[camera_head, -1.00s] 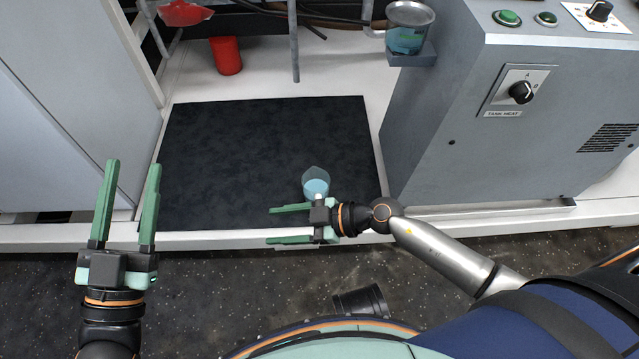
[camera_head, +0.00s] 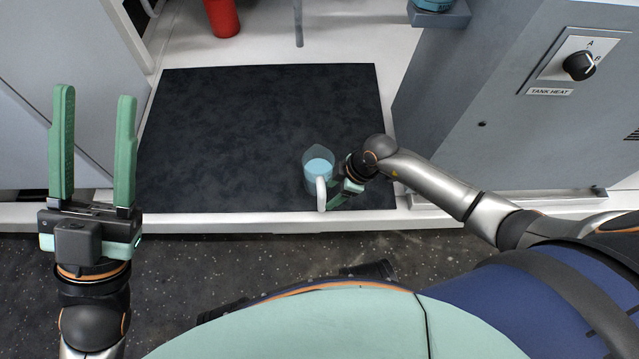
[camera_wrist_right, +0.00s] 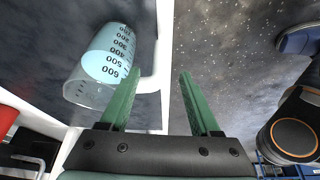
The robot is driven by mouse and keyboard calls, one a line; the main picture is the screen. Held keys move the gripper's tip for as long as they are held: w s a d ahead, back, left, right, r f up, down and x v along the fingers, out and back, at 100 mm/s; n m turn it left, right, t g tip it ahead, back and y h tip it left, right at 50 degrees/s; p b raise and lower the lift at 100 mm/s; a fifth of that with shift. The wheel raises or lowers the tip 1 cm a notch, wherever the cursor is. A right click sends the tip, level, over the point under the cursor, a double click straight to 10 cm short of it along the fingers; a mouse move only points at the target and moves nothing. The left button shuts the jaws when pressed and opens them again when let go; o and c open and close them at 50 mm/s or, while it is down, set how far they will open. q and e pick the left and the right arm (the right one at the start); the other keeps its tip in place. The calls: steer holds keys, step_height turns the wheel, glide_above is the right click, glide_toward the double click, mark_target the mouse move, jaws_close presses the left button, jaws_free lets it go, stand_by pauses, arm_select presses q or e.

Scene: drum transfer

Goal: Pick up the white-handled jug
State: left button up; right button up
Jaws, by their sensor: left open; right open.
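The clear jug (camera_head: 318,168) with pale blue liquid and a white handle (camera_head: 321,194) stands on the dark mat, near its front edge. My right gripper (camera_head: 340,196) is open just right of the handle. In the right wrist view the jug (camera_wrist_right: 108,55) shows measuring marks at upper left. The handle (camera_wrist_right: 149,82) appears between the open fingers of the right gripper (camera_wrist_right: 158,72), nearer the left finger; contact cannot be told. My left gripper (camera_head: 93,150) is open and empty at the left, far from the jug.
The dark mat (camera_head: 240,130) lies on a white platform with a raised front edge (camera_head: 250,220). A grey cabinet (camera_head: 500,110) stands on the right, a grey panel (camera_head: 60,60) on the left. A red cup (camera_head: 222,18) stands at the back. The mat left of the jug is clear.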

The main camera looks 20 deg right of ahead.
mark_target(324, 200)
steer(key=b+x, duration=0.4)
steer(key=x, duration=0.2)
steer(key=shift+a, duration=0.1)
steer(key=shift+w, duration=0.1)
steer(key=shift+c, duration=0.2)
jaws_close()
steer(key=shift+r, duration=0.15)
stand_by(0.8)
